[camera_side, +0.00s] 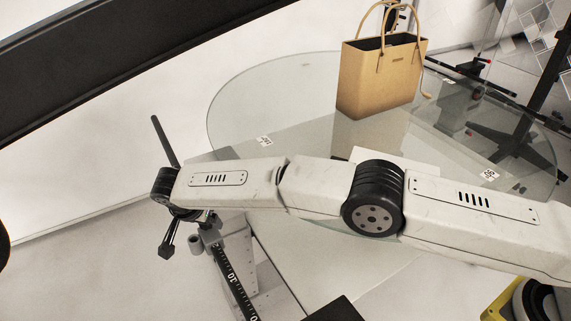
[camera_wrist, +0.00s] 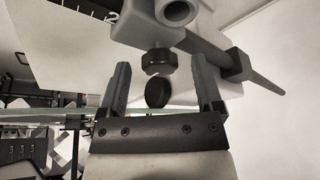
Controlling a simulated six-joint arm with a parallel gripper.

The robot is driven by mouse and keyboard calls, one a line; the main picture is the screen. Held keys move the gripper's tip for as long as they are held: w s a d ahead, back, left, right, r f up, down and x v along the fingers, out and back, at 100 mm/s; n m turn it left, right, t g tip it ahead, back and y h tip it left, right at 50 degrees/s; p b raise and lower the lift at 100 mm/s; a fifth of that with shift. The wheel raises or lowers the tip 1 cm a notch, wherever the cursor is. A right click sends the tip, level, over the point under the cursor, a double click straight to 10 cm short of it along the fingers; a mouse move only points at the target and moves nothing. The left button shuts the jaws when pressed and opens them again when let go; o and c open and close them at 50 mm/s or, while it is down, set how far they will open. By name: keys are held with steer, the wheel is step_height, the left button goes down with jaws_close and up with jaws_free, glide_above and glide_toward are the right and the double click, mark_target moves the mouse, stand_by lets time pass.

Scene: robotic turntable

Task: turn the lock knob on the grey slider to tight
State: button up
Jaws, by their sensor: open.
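In the wrist view my gripper (camera_wrist: 157,66) is open, with one dark finger on each side of the picture's middle. A black ridged knob (camera_wrist: 159,61) sits under the grey slider (camera_wrist: 150,32) and appears between the fingertips, with gaps on both sides. I cannot tell its depth relative to the fingers. A round black disc (camera_wrist: 157,94) shows just below the knob, also between the fingers. In the side view the grey slider (camera_side: 211,234) is on a dark scale rail below my wrist. My fingers are not clearly visible there, and the knob's setting is not readable.
A dark rod (camera_wrist: 265,80) sticks out right of the slider in the wrist view. In the side view, the scale rail (camera_side: 233,282) runs toward the bottom, and a glass turntable (camera_side: 250,105) carries a tan handbag (camera_side: 378,75) behind my arm. White floor lies left.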

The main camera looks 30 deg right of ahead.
steer(key=v, duration=0.7)
steer(key=shift+r, duration=0.4)
steer(key=s+d+r+n, duration=0.1)
steer(key=d, duration=0.6)
steer(key=s+d+r+n+y, duration=0.1)
steer(key=d+n, duration=0.1)
steer(key=d, duration=0.6)
steer(key=d+r+n+g+y, duration=0.1)
steer(key=d+r+n, duration=0.1)
steer(key=d, duration=0.5)
steer(key=shift+s+d+r, duration=0.1)
steer(key=shift+s+d, duration=0.05)
steer(key=shift+s, duration=0.25)
steer(key=s+d+n, duration=0.1)
steer(key=s+d, duration=0.4)
steer(key=s, duration=0.2)
steer(key=s+d+f+n+y, duration=0.1)
steer(key=s+d, duration=0.5)
steer(key=s, duration=0.1)
steer(key=s+d+n, duration=0.2)
steer(key=s+d, duration=0.3)
steer(key=s, duration=0.3)
steer(key=shift+d+f, duration=0.25)
steer(key=shift+f, duration=0.1)
